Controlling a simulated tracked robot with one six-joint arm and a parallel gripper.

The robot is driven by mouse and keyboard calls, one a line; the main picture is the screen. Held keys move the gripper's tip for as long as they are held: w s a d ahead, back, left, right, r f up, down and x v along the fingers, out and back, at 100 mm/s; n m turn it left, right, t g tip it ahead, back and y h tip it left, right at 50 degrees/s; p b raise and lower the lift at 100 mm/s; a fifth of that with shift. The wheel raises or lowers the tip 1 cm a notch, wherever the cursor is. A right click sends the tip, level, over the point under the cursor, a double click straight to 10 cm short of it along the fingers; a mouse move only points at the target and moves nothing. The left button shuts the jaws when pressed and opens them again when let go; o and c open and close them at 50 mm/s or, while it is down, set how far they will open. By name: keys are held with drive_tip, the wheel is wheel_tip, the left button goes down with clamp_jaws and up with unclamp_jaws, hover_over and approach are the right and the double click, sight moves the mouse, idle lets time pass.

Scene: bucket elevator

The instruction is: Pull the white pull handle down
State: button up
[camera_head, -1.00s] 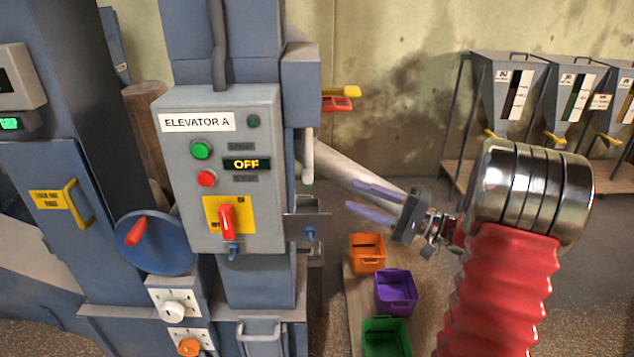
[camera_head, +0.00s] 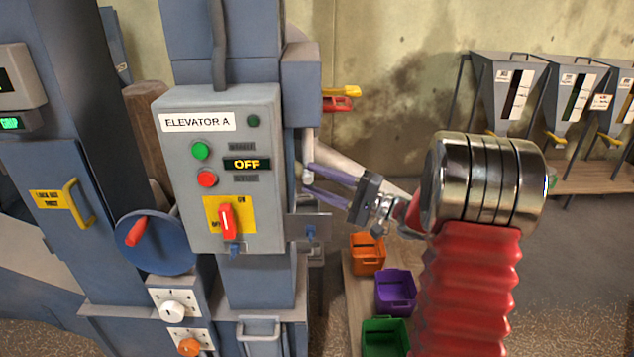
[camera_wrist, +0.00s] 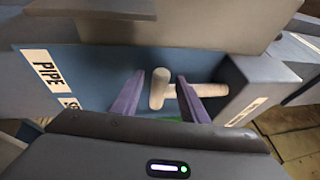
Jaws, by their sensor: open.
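The white pull handle (camera_head: 308,155) hangs on the right side of the blue-grey elevator column, just right of the control box. In the wrist view the handle (camera_wrist: 160,88) shows as a T shape, its crossbar between my finger tips and its stem reaching right. My gripper (camera_head: 308,178) has two purple fingers, open, pointing left at the handle. In the wrist view my gripper (camera_wrist: 158,90) has one finger on each side of the handle. I cannot tell whether either finger touches it.
The elevator A control box (camera_head: 222,170) reads OFF and stands left of the handle. A grey plate (camera_head: 310,227) juts out below my fingers. Yellow and red levers (camera_head: 340,98) stick out above. Orange (camera_head: 367,262), purple (camera_head: 396,296) and green (camera_head: 386,338) bins sit below.

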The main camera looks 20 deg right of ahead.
drive_tip(key=shift+c, duration=0.2)
clamp_jaws()
idle(0.4)
